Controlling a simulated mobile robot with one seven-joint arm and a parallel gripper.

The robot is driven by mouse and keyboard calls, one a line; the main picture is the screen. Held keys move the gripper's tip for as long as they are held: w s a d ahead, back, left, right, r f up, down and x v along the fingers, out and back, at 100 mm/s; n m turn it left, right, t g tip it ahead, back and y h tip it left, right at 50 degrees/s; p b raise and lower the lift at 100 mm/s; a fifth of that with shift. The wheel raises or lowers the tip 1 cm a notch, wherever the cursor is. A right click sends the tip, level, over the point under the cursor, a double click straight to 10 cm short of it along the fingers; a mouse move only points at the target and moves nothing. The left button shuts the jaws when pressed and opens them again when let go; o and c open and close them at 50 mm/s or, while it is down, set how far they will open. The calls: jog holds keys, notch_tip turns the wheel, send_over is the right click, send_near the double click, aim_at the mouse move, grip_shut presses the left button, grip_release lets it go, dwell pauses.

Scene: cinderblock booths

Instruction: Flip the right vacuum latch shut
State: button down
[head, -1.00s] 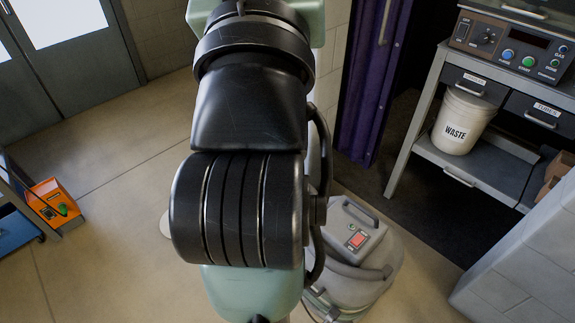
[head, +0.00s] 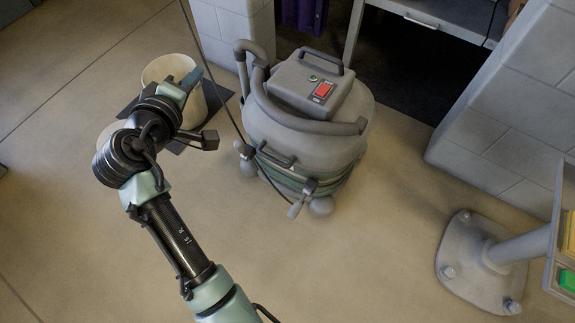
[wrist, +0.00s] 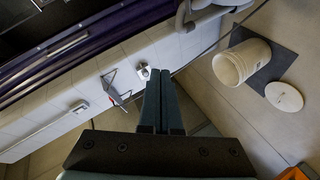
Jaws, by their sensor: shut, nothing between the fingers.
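The grey vacuum (head: 305,140) stands on the floor in the middle of the head view, with a red switch (head: 323,90) on its top. The right latch (head: 302,197) is on its front right side, with a lever sticking out and down from the body. Another latch (head: 245,151) shows at its left side. My gripper (head: 190,77) is left of the vacuum, apart from it, in front of a cream bucket. In the wrist view my gripper (wrist: 162,98) has its fingers together and empty. Grey tubing, likely the vacuum's, shows at the top there.
The cream bucket (head: 168,68) stands on a dark mat (head: 218,95) left of the vacuum. The bucket (wrist: 240,62) and a round lid (wrist: 284,97) show in the wrist view. A bolted post base (head: 478,265) and block wall (head: 510,120) are right. Floor before the vacuum is clear.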

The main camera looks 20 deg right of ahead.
jog(key=s+d+f+n+g+h+b, duration=0.1)
jog(key=s+f+n+b, duration=0.3)
jog(key=f, duration=0.6)
jog(key=s+f+m+g+h+b, duration=0.15)
jog(key=f+b, duration=0.35)
jog(key=f, duration=0.6)
jog(key=s+d+f+n+g+h+b, duration=0.1)
jog(key=s+f+n+g+h+b, duration=0.3)
jog(key=f, duration=0.6)
jog(key=n+t+h+b, duration=0.4)
jog(key=n+b, duration=0.6)
jog(key=b, duration=0.9)
send_near(299, 205)
jog(key=s+a+f+t+y, duration=0.1)
jog(key=a+f, duration=0.3)
jog(key=f, duration=0.4)
jog(key=shift+s+a, duration=0.4)
jog(key=shift+s, duration=0.35)
jog(key=shift+f+m, duration=0.15)
jog(key=shift+m, duration=0.1)
jog(key=w+d+r+b, duration=0.3)
jog(key=w+d+r, duration=0.2)
jog(key=d, duration=0.4)
jog(key=shift+w, duration=0.2)
jog(key=shift+r, duration=0.2)
